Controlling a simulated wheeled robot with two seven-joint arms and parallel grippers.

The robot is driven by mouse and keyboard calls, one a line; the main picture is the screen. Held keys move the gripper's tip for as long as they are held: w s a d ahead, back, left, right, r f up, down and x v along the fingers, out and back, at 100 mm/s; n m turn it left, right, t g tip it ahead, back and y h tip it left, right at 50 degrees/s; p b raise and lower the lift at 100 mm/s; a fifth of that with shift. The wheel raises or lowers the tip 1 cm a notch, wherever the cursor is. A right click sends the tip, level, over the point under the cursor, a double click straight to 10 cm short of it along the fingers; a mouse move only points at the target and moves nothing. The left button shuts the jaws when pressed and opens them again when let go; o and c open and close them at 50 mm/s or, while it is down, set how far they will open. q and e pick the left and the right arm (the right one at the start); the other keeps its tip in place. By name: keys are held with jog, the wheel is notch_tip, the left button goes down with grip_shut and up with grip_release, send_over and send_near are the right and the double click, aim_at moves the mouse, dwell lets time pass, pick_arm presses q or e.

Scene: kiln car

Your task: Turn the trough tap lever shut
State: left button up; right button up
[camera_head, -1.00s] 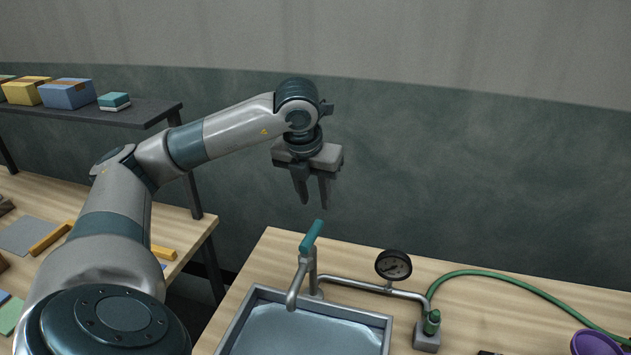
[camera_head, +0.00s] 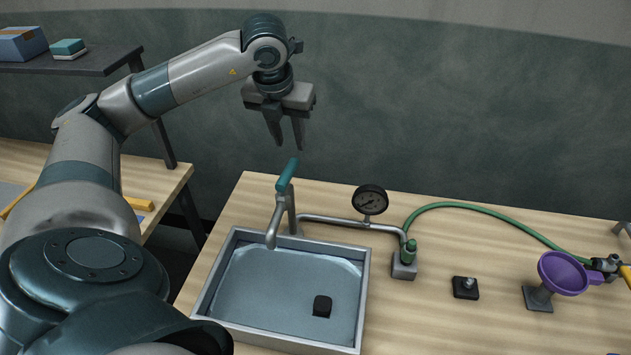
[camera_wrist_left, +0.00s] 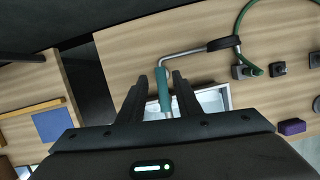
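The trough tap (camera_head: 291,212) stands at the back edge of the metal trough (camera_head: 222,272), its spout bent over the basin. Its teal lever (camera_head: 287,174) slants upward on top of the tap. My left gripper (camera_head: 287,146) points down just above the lever, with its fingers parted and nothing held. In the left wrist view the lever (camera_wrist_left: 164,90) shows between the two open fingers, apparently beyond them; contact is not visible. My right gripper is in neither view.
Water and a small black block (camera_head: 322,306) lie in the trough. A pressure gauge (camera_head: 370,200) sits on the pipe right of the tap, leading to a green hose (camera_head: 480,206). A purple funnel (camera_head: 563,273) stands farther right. A shelf (camera_head: 75,66) is at upper left.

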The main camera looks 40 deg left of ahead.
aim_at(294, 159)
pick_arm(q)
jog(key=shift+b+x, duration=1.4)
jog(key=shift+x, duration=1.95)
jog(key=shift+f+b, duration=0.25)
jog(key=shift+b, duration=0.2)
jog(key=shift+w, duration=0.1)
